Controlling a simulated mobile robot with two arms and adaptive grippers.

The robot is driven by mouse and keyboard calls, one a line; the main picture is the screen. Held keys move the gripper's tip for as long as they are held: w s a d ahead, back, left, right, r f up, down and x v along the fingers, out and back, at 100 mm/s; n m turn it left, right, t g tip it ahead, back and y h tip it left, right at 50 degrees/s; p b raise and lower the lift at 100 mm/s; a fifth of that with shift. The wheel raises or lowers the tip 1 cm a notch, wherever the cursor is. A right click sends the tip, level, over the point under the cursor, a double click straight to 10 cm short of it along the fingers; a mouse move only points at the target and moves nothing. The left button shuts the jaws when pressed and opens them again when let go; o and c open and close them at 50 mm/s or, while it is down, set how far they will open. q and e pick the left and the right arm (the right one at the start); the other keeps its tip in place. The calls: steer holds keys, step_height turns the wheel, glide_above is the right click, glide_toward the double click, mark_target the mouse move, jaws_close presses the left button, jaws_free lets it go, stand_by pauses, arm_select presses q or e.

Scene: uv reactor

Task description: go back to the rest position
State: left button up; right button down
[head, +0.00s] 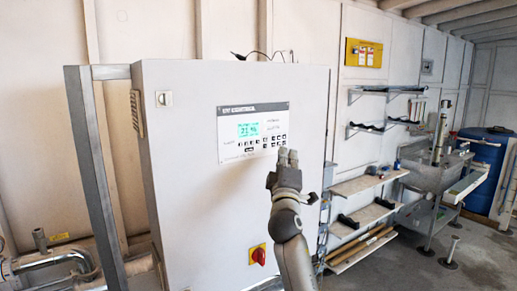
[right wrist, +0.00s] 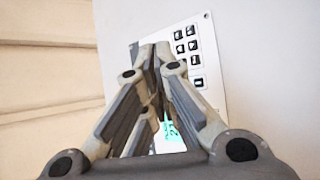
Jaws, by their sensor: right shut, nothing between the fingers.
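My right gripper (head: 288,158) is shut and empty in the head view. It is raised in front of the right part of the control panel (head: 240,140) on a white cabinet (head: 200,200). In the right wrist view, the shut fingers (right wrist: 158,60) point at the panel (right wrist: 205,60), with its dark buttons on the right and part of the lit green display (right wrist: 172,132) beside the fingers. I cannot tell whether the fingertips touch the panel. My left gripper is not in view.
A red rotary switch on a yellow plate (head: 257,254) sits low on the cabinet. A grey metal frame (head: 97,160) and pipes (head: 60,265) stand at the left. Wall shelves (head: 368,183), a steel sink bench (head: 435,175) and a blue barrel (head: 487,150) are at the right. Some grey floor there is clear.

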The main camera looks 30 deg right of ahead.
steer(key=s+a+f+m+g+y, duration=0.1)
steer(key=s+a+f+g+y, duration=0.2)
steer(key=f, duration=0.7)
steer(key=s+a+f+m+g+y, duration=0.1)
steer(key=s+a+f, duration=0.3)
steer(key=f, duration=0.7)
steer(key=s+a+f+m+g+y, duration=0.1)
steer(key=s+f+g+y, duration=0.3)
steer(key=f, duration=0.6)
steer(key=s+a+f+m+g+y, duration=0.1)
steer(key=s+a+f+g+y, duration=0.1)
steer(key=s+a+f, duration=0.6)
steer(key=s+a+f+g+y, duration=0.2)
steer(key=s+f+g, duration=0.15)
steer(key=s, duration=0.85)
steer(key=s+a+f+m+g+y, duration=0.1)
steer(key=s+a+f+g, duration=0.1)
steer(key=s+a+f, duration=0.6)
step_height(320, 180, down, 24)
steer(key=s+d+g+b, duration=0.1)
steer(key=s+d+b, duration=0.1)
steer(key=s+d, duration=0.1)
steer(key=s+d+f+g+b, duration=0.1)
steer(key=s+d+f, duration=0.2)
steer(key=s+f, duration=1.4)
steer(key=shift+f, duration=0.75)
